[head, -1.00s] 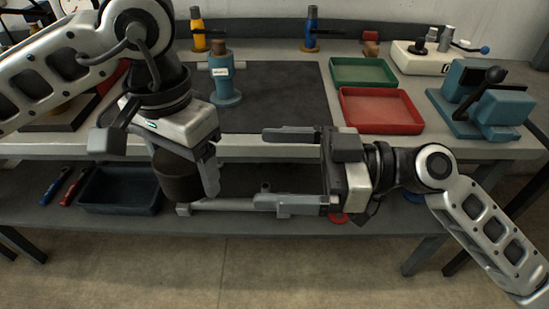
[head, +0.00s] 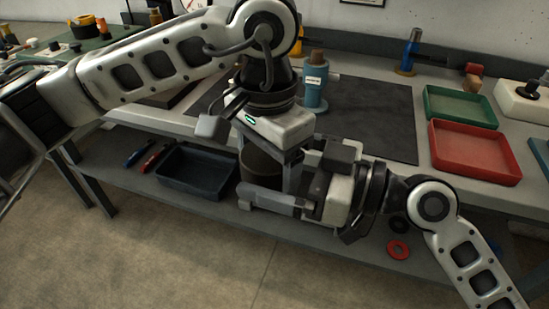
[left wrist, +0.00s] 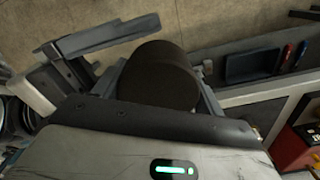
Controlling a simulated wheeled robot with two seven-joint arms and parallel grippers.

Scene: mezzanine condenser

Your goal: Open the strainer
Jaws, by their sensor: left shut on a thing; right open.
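The teal strainer (head: 314,90), with a white label and brown top, stands upright on the dark mat. In the head view my left gripper (head: 278,176) points down in front of the bench. It is shut on a dark brown cylinder (head: 260,168), which also shows large between its fingers in the left wrist view (left wrist: 160,75). My right gripper (head: 288,170) is open and points left, its lower finger in front of the cylinder and its upper one partly hidden behind my left gripper. I cannot tell whether it touches the cylinder.
A green tray (head: 459,105) and a red tray (head: 475,153) lie right of the mat (head: 375,115). A dark tray (head: 197,171) and red and blue tools (head: 145,156) are on the lower shelf. A red ring (head: 398,249) lies at right. The floor in front is clear.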

